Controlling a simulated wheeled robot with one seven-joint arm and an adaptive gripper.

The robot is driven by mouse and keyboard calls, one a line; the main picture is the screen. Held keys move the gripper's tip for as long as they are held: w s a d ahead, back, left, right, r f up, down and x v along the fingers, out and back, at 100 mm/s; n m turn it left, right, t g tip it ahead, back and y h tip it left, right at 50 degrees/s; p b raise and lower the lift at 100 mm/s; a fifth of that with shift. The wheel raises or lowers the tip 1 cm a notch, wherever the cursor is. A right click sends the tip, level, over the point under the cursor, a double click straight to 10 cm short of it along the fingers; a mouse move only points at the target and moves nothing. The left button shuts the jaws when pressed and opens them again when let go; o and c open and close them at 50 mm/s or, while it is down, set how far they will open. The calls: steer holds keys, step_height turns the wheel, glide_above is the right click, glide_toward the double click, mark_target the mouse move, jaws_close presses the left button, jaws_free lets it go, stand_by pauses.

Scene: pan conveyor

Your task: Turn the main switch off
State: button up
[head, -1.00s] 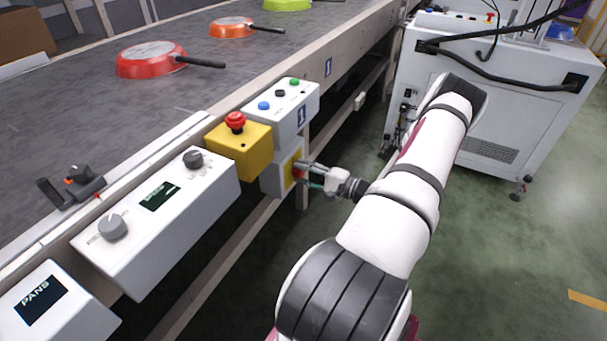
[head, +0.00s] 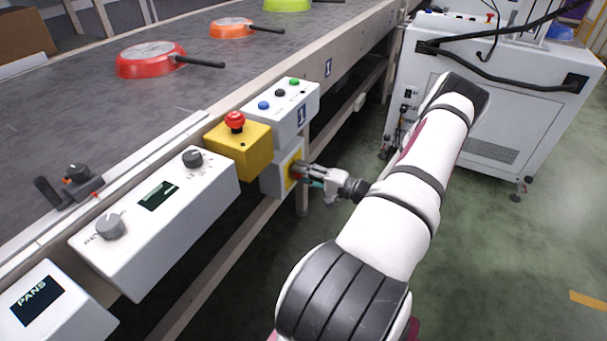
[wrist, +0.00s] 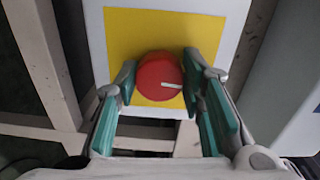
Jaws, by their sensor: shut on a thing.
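The main switch is a round red knob (wrist: 158,72) on a yellow plate (wrist: 124,32), with a white mark pointing to the right in the wrist view. It is on the side of a light grey box (head: 271,182) below the conveyor's edge; in the head view the knob is mostly hidden by my fingers. My gripper (wrist: 160,84), also seen in the head view (head: 299,171), is shut on the knob, with one green-padded finger on each side of it.
Above the switch are a yellow box with a red emergency button (head: 234,121) and a white button box (head: 284,115). A white knob panel (head: 150,225) is to the left. Pans, including a red one (head: 150,60), lie on the conveyor (head: 75,110). A white machine (head: 505,115) stands behind my arm.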

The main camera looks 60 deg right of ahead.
steer(key=o, duration=1.1)
steer(key=shift+o, duration=0.2)
steer(key=shift+s, duration=0.1)
steer(key=s, duration=1.1)
steer(key=shift+s+d+r, duration=0.15)
steer(key=shift+s+d, duration=0.25)
steer(key=shift+d, duration=0.05)
